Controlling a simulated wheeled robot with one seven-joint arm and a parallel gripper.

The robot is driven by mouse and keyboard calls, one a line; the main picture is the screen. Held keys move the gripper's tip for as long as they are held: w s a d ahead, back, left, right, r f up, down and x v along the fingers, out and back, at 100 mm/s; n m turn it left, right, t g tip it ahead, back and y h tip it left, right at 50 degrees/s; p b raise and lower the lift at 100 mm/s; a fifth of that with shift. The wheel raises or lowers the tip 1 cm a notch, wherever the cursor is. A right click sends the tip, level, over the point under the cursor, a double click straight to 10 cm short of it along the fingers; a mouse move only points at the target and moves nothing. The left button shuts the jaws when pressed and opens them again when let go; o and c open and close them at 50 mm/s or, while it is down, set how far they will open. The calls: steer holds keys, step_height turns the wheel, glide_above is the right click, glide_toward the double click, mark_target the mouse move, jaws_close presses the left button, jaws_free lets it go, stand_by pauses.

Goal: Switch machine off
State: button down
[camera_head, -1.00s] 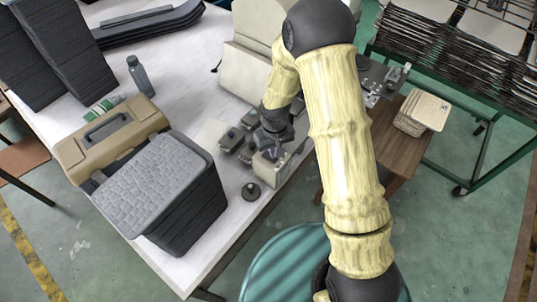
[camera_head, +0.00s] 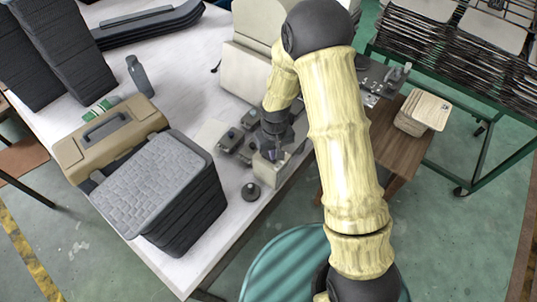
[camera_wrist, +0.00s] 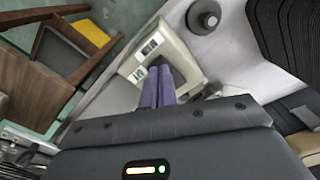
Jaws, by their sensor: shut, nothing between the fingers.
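A small beige box (camera_head: 268,172) stands near the table's right edge, below my gripper. In the wrist view the beige box (camera_wrist: 180,42) shows two black-and-white labels and a dark area beside my fingertips. Whether that dark area is a switch or a shadow, I cannot tell. My gripper (camera_head: 272,154) is shut and empty, pointing down at the box. In the wrist view my gripper (camera_wrist: 158,70) has its two purple-grey fingers together over the box; contact is unclear. Small grey control boxes (camera_head: 231,138) with knobs sit just left of it. No switch state is readable.
A round dark knob-like object (camera_head: 251,191) lies near the table edge. A stack of dark trays (camera_head: 185,205) and a tan toolbox (camera_head: 90,155) stand to the left. A large beige casing (camera_head: 243,75) stands behind. A wooden stand (camera_head: 395,145) is right of the table.

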steer(key=shift+f, duration=0.15)
steer(key=shift+r+p, duration=2.5)
steer(key=shift+r, duration=1.05)
steer(key=s+d+r+m+t+b, duration=0.2)
steer(key=s+d+r+m, duration=0.2)
steer(key=s+d+r, duration=0.8)
step_height(320, 180, up, 3)
steer(key=shift+s+d+r+t, duration=0.1)
steer(key=shift+s+d+t, duration=0.2)
steer(key=shift+d, duration=0.5)
